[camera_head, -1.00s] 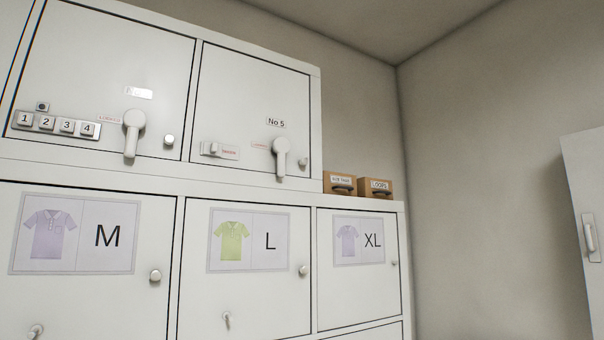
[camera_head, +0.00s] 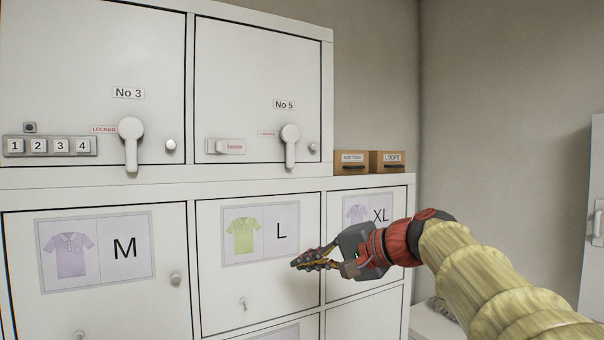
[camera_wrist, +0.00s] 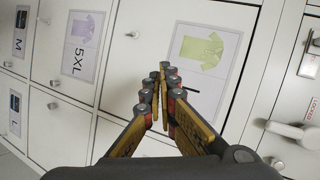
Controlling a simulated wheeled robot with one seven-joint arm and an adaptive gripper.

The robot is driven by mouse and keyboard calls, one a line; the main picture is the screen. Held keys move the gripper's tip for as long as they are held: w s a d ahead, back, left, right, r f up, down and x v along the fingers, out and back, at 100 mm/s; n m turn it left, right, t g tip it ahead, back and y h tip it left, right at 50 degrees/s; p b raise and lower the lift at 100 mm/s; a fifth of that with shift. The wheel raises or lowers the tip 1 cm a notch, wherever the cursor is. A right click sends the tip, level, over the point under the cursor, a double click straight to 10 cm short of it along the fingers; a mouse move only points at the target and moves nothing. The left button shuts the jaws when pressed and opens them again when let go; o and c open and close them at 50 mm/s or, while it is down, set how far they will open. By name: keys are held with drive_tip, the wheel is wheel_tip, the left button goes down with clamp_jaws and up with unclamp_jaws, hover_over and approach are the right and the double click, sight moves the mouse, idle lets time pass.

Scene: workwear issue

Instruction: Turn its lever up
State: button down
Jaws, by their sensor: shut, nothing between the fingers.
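The No 5 door (camera_head: 258,85) in the upper row has a white lever (camera_head: 290,146) hanging straight down, with a small red-lettered label beside it. The No 3 door (camera_head: 90,50) has a similar lever (camera_head: 131,145), also pointing down, beside a label reading LOCKED. My gripper (camera_head: 297,263) is shut and empty, in front of the L door, below the No 5 lever and clear of it.
A slide latch (camera_head: 225,147) sits left of the No 5 lever and a round knob (camera_head: 313,147) right of it. A number keypad (camera_head: 50,146) is on the No 3 door. Space before the upper doors is free.

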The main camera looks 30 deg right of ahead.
sight(289, 145)
drive_tip(key=w+d+r+m+t+p, duration=0.1)
drive_tip(key=d+r+t+p, duration=0.1)
drive_tip(key=d+r, duration=0.5)
drive_tip(key=w+d+r+m+t+p, duration=0.1)
drive_tip(key=d+r+m+t+p, duration=0.1)
drive_tip(key=d+r, duration=0.5)
wheel_tip(289, 145, up, 6)
drive_tip(key=shift+w+r+t+p, duration=0.15)
drive_tip(key=shift+r+t+p, duration=0.15)
drive_tip(key=shift+p, duration=0.5)
drive_tip(key=p+x, duration=0.2)
drive_tip(key=x, duration=0.7)
drive_tip(key=shift+w+p, duration=0.25)
drive_tip(key=shift+p, duration=0.15)
drive_tip(key=a, duration=0.4)
drive_tip(key=shift+p, duration=0.35)
drive_tip(key=shift+w+f, duration=0.15)
drive_tip(key=shift+w, duration=0.15)
drive_tip(key=shift+s+a, duration=0.1)
drive_tip(key=shift+s, duration=0.05)
